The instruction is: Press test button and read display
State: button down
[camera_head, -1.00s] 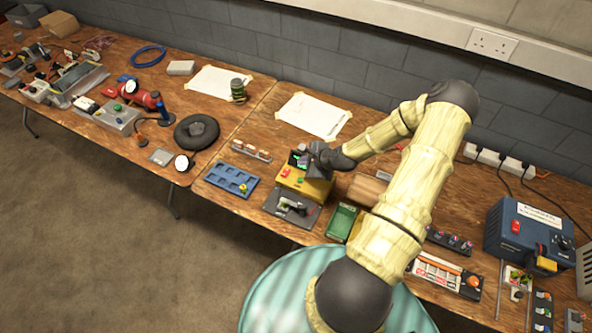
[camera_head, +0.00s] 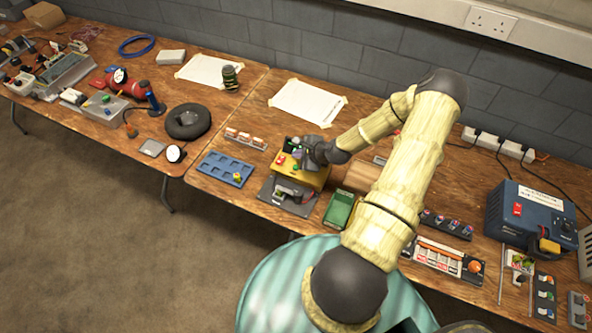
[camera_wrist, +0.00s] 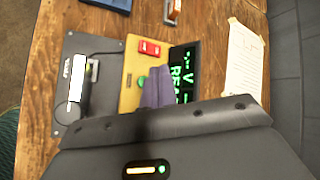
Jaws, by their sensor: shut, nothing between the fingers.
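The yellow tester (camera_head: 312,180) stands on the bench near the middle in the head view; its yellow panel also shows in the wrist view (camera_wrist: 130,72). The panel carries a red switch (camera_wrist: 149,48) and a round green button (camera_wrist: 140,82). Its black display (camera_wrist: 184,60) shows green characters: dashes with a "V", and letters starting "REA", the rest hidden behind my gripper. My gripper (camera_wrist: 156,88) is shut and empty, its tips over the panel close beside the green button and display. I cannot tell whether the tips touch the panel.
A grey plate with a clamp-like device (camera_head: 287,192) lies in front of the tester. A blue tray (camera_head: 222,170) is to its left, a green box (camera_head: 340,207) and wooden block (camera_head: 362,177) to its right. A blue power unit (camera_head: 528,220) stands far right.

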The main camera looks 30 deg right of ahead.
jog(key=shift+w+f+b, duration=0.1)
jog(key=shift+f+b, duration=1.05)
jog(key=shift+f, duration=0.95)
dwell(0.3)
jog(key=shift+f, duration=0.4)
jog(key=shift+f+b, duration=0.4)
jog(key=shift+b, duration=0.1)
dwell(0.6)
jog(key=shift+r+p, duration=0.65)
jog(key=shift+r, duration=0.2)
notch_tip(320, 180, up, 5)
jog(key=p, duration=0.3)
jog(key=shift+p, duration=0.4)
